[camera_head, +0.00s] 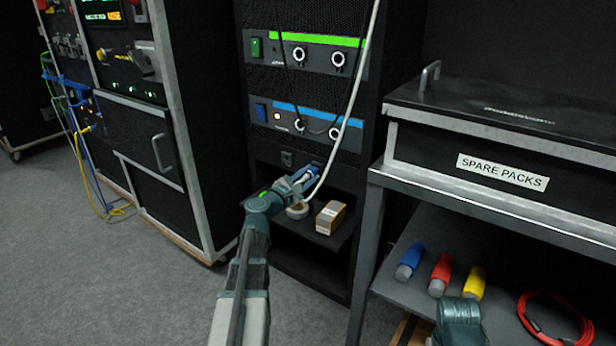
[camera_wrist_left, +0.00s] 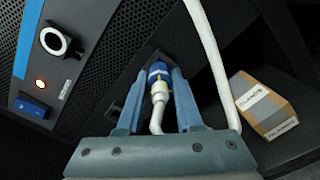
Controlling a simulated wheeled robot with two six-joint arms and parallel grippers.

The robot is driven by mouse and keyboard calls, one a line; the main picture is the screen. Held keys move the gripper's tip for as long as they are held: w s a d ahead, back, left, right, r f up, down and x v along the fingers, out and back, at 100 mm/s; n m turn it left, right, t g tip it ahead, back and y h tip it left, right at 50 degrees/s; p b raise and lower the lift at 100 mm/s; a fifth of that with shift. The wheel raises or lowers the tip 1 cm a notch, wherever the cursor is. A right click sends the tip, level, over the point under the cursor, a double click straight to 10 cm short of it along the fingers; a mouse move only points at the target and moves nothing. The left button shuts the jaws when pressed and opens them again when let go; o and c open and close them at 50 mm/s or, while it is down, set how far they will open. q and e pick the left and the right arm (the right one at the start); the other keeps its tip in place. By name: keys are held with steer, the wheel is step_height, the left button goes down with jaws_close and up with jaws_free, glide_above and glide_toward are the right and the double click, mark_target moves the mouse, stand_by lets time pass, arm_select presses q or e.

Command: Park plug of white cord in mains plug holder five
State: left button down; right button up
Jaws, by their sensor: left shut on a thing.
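My left gripper (camera_head: 306,178) is at the lower front of the middle rack, below the blue-striped unit. Its fingers are shut on the plug (camera_wrist_left: 158,80), which has a blue front end, a yellow ring and a pale body, seen between the fingers in the left wrist view. The white cord (camera_head: 358,85) hangs down the rack front, and its end loops up into the plug from below. The blue end points at the dark rack panel; I cannot tell whether it is seated. A dark square fitting (camera_head: 286,158) sits left of the gripper. No holder number is readable.
A cardboard box (camera_head: 330,217) stands on the rack shelf, right of the gripper, with a pale roll (camera_head: 298,210) beside it. A thin black cable hangs across the units above. At right, a bench shelf holds blue, red and yellow connectors (camera_head: 440,274) and a red coil (camera_head: 555,318).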

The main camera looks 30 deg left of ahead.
arm_select(q)
steer(key=shift+w, duration=0.4)
stand_by(0.9)
steer(key=shift+c, duration=2.4)
jaws_free()
steer(key=shift+s, duration=0.1)
steer(key=shift+s+a, duration=0.15)
steer(key=shift+s, duration=2.25)
steer(key=s, duration=0.4)
steer(key=shift+a, duration=0.15)
